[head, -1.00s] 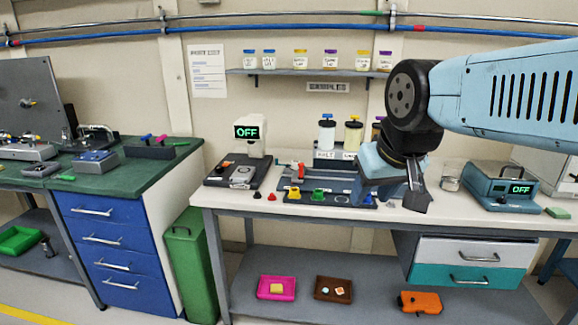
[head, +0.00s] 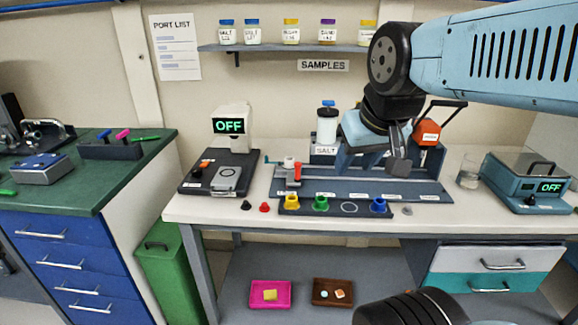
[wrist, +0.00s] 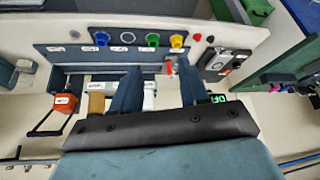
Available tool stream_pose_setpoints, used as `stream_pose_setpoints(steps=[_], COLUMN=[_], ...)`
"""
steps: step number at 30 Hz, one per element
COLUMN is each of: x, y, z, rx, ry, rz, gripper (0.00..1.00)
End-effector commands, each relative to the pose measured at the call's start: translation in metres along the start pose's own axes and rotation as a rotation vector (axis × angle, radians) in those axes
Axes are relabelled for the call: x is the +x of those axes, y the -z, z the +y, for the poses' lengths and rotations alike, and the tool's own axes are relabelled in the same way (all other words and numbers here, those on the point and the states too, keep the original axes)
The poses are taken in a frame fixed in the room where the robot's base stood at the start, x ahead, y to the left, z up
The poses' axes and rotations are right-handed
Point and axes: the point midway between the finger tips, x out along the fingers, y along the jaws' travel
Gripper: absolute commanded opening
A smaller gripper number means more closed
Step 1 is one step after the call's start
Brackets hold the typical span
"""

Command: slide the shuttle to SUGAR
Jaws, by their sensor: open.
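The shuttle looks to be the small white block with a red upright part (head: 292,170), at the left end of a rail on the blue-grey fixture (head: 350,189). The red part also shows in the wrist view (wrist: 168,66). Small white labels line the fixture; I cannot read them. The SALT jar (head: 327,125) stands behind the rail. The SUGAR place is not readable, and my arm hides part of the back row. My gripper (head: 388,168) is open and empty over the fixture, right of the shuttle. In the wrist view its two blue fingers (wrist: 158,78) are apart.
An orange hopper (head: 427,132) stands at the back right. Yellow, green and blue pieces (head: 321,203) sit on a front strip. A device reading OFF (head: 230,126) stands left; another box reading OFF (head: 527,180) and a glass beaker (head: 469,170) are right.

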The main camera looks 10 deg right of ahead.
Motion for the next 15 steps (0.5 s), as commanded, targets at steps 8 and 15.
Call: stream_pose_setpoints(steps=[8,15], x=[0.001,0.019], y=[0.003,0.043], z=[0.000,0.001], rx=[-0.001,-0.017], ry=[-0.001,-0.008], rz=[-0.002,-0.021], gripper=[0.44,0.44])
